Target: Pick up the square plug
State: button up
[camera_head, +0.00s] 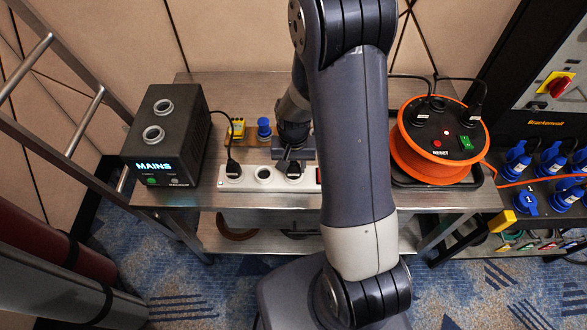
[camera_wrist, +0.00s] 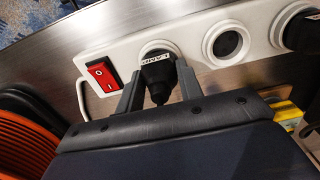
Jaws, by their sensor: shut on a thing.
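A black plug (camera_wrist: 158,76) with a small white label sits in the end socket of the white power strip (camera_wrist: 206,79), beside the red switch. I cannot tell clearly whether its body is square. My gripper (camera_wrist: 154,92) has one finger on each side of this plug and is shut on it. In the head view, my gripper (camera_head: 291,160) is over the right part of the power strip (camera_head: 265,187), and the held plug (camera_head: 294,172) is partly hidden under it. Another black plug (camera_head: 232,168) with a cable is in the strip's left socket.
The middle socket (camera_wrist: 227,43) is empty. A dark box reading MAINS (camera_head: 165,136) stands left. A blue connector (camera_head: 264,128) and a yellow item (camera_head: 237,128) are behind the strip. An orange cable reel (camera_head: 435,170) stands right. My arm hides the middle of the bench (camera_head: 238,88).

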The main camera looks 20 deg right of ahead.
jog(key=c, duration=0.4)
jog(key=shift+r, duration=0.15)
